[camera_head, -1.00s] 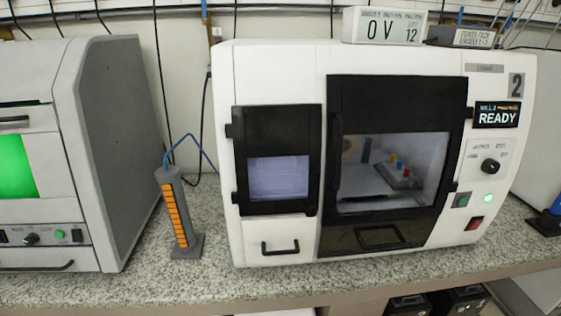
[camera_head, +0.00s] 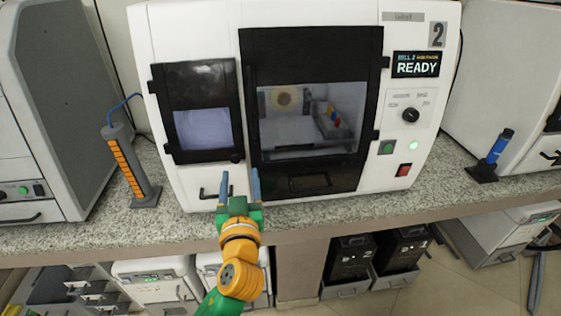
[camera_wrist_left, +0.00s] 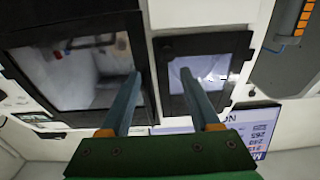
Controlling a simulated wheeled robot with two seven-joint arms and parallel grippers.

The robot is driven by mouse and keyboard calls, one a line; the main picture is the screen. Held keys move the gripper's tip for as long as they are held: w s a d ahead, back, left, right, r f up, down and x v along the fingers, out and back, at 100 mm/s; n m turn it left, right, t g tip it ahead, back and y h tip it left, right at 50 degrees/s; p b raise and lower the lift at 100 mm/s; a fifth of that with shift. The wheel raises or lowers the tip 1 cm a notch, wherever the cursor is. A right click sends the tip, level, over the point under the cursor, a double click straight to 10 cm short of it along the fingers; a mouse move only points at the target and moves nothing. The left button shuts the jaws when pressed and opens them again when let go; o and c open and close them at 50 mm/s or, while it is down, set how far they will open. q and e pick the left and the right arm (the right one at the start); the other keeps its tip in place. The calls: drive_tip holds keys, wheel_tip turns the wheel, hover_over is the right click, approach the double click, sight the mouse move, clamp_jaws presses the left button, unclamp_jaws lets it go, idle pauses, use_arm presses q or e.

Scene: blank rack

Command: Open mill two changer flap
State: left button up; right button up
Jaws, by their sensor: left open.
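Mill two (camera_head: 300,185) is the white machine with the number 2 and a READY display (camera_head: 416,65). Its smaller black-framed flap (camera_head: 200,84) is on the left of its front, shut, with a pale window and a small dark knob (camera_head: 236,158) at its lower right corner. The flap also shows in the left wrist view (camera_wrist_left: 228,44), right of centre. My left gripper (camera_head: 239,182) is open and empty, in front of the machine, below the flap. Its two blue fingers (camera_wrist_left: 160,92) point at the machine in the wrist view. My right gripper is out of view.
The larger black door (camera_head: 310,175) with a window is right of the flap and shut. A drawer handle (camera_head: 213,188) sits below the flap. A grey post with orange strips (camera_head: 127,170) stands left of the mill. A blue bottle on a stand (camera_head: 497,150) is to the right.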

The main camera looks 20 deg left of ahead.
sight(235, 159)
use_arm(q)
drive_tip(key=x, duration=0.2)
drive_tip(key=a+p+x, duration=0.1)
drive_tip(key=x, duration=0.4)
drive_tip(key=shift+s+a+f+p, duration=0.15)
drive_tip(key=shift+s+f+p, duration=0.15)
drive_tip(key=shift+s, duration=0.15)
drive_tip(key=shift+w, duration=0.15)
drive_tip(key=shift+d+r, duration=0.1)
drive_tip(key=shift+d, duration=0.15)
clamp_jaws()
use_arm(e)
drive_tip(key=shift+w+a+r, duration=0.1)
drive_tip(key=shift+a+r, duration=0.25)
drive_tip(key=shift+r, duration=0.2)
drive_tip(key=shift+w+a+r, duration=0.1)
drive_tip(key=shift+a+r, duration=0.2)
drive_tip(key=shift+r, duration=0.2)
